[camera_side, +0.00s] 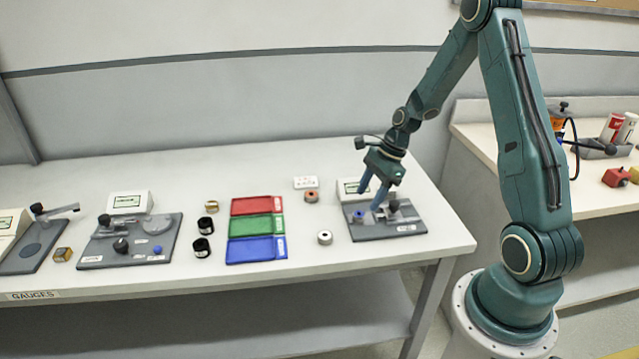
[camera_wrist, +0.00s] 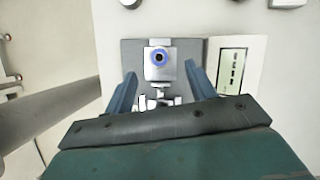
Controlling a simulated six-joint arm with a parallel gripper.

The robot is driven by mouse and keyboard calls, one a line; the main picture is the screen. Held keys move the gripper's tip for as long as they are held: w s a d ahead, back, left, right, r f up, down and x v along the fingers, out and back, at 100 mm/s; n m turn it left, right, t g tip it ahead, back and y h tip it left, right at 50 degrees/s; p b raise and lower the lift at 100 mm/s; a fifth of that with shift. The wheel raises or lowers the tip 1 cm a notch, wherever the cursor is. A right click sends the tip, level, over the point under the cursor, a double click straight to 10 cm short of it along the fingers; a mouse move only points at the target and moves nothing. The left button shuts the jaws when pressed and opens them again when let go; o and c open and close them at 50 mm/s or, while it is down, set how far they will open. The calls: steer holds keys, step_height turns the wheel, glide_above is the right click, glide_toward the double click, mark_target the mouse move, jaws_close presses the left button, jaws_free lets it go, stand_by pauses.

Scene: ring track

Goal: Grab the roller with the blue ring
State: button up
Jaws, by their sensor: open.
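A display box (camera_side: 349,188) stands behind the plate. Red, green (camera_side: 256,227) and blue trays are further left, then black rollers (camera_side: 203,246) and another gauge (camera_side: 130,241).

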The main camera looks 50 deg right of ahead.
mark_target(359, 214)
steer(key=shift+x, duration=2.55)
steer(key=c, duration=1.2)
steer(key=shift+r, duration=0.1)
step_height(359, 214, up, 20)
steer(key=shift+f, duration=0.1)
